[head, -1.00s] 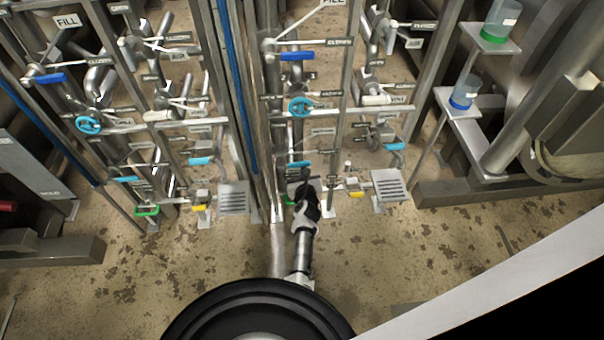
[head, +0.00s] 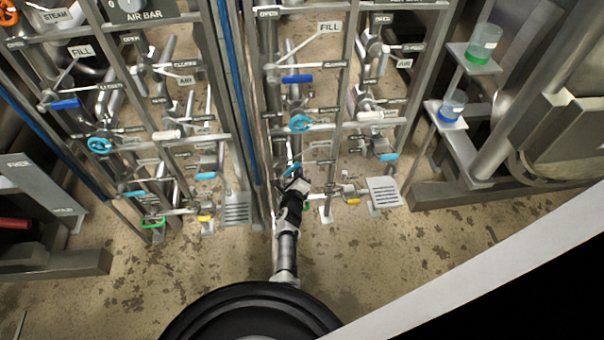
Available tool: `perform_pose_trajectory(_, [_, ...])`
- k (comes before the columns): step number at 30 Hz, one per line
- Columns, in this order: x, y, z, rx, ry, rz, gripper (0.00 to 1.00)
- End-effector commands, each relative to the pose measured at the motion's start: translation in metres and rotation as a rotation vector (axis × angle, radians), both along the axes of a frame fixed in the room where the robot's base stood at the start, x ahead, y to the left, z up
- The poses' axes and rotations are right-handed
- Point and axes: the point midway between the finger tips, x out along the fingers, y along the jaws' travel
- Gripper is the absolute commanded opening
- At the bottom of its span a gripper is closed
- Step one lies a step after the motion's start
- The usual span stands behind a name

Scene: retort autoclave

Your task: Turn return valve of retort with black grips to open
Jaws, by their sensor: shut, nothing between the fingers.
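Two valve racks stand side by side. No label that I can read says return, and no black grips show, so I cannot tell from labels which is the return valve. My gripper (head: 293,178) is shut and empty at the lower left of the right rack. It is at a light-blue lever handle (head: 291,170), which looks tilted; I cannot tell whether they touch. My wrist partly covers a green handle (head: 306,206) low down. Higher on the right rack are a light-blue round handwheel (head: 300,124) and a blue lever (head: 298,79) near a FILL sign (head: 330,27).
The left rack has similar handles, including a light-blue handwheel (head: 99,145) and a green handle (head: 153,222). Two clear cups (head: 484,43) stand on brackets at the right. A grated drain box (head: 384,191) is right of my gripper. The floor in front is clear.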

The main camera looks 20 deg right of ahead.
Motion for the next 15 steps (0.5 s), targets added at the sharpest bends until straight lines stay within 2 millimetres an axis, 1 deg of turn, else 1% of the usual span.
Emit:
perform_pose_trajectory(1, [0.006, 0.006, 0.009, -0.046, 0.004, 0.009, 0.0])
perform_pose_trajectory(15, [0.013, 0.033, 0.024, -0.433, 0.116, 0.01, 0.0])
